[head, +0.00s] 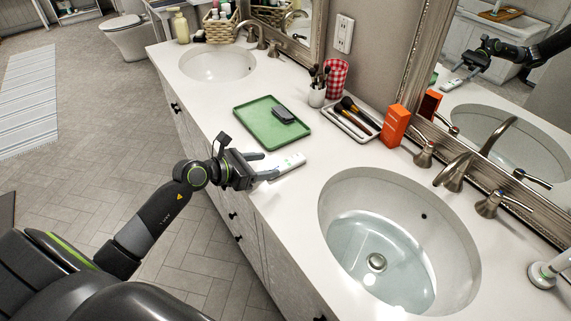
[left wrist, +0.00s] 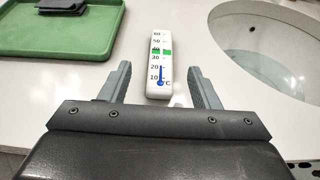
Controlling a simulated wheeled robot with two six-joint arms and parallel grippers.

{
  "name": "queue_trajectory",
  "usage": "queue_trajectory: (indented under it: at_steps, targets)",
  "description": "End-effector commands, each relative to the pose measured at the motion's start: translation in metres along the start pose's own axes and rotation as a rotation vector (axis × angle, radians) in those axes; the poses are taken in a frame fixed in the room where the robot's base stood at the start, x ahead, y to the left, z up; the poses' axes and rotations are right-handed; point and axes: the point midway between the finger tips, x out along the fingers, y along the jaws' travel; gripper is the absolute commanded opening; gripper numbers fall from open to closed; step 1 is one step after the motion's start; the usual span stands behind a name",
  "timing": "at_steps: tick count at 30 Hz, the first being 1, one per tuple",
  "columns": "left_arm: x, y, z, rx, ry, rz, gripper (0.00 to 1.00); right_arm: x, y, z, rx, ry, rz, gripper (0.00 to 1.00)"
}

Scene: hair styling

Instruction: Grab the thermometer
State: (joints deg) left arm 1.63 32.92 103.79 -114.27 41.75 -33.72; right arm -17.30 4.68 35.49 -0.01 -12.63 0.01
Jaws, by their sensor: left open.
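The thermometer (head: 287,166) is a slim white bar lying on the white counter between the green tray and the near sink. In the left wrist view the thermometer (left wrist: 160,62) shows a printed scale, a green band and a blue column. My left gripper (head: 266,166) is open at the counter's front edge. Its fingers (left wrist: 158,84) point at the thermometer, whose near end lies between the fingertips, one finger on each side. My right gripper is not in view.
A green tray (head: 249,135) holding a dark folded item (head: 283,114) lies to the left. The near sink (head: 346,205) holds water, right of the thermometer. Behind are an orange box (head: 395,126), a brush tray (head: 338,125) and a red checkered cup (head: 337,77).

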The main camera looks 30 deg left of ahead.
Motion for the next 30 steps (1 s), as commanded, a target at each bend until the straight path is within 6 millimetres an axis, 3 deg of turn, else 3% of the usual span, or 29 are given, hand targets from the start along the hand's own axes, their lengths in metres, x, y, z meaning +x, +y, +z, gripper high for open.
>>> queue_trajectory:
  at_steps: [10,19,29,30]
  targets:
    - [0.026,-0.001,0.0,-0.003,0.0,-0.001,0.56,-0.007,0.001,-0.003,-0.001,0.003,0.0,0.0]
    - [0.063,-0.002,-0.004,-0.001,0.0,0.0,0.56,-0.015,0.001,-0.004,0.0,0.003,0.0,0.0]
    - [0.068,-0.002,-0.005,0.001,0.001,0.001,0.56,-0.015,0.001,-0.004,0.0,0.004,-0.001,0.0]
    - [0.068,-0.002,-0.005,0.001,0.001,0.001,0.51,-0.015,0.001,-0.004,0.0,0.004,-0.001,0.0]
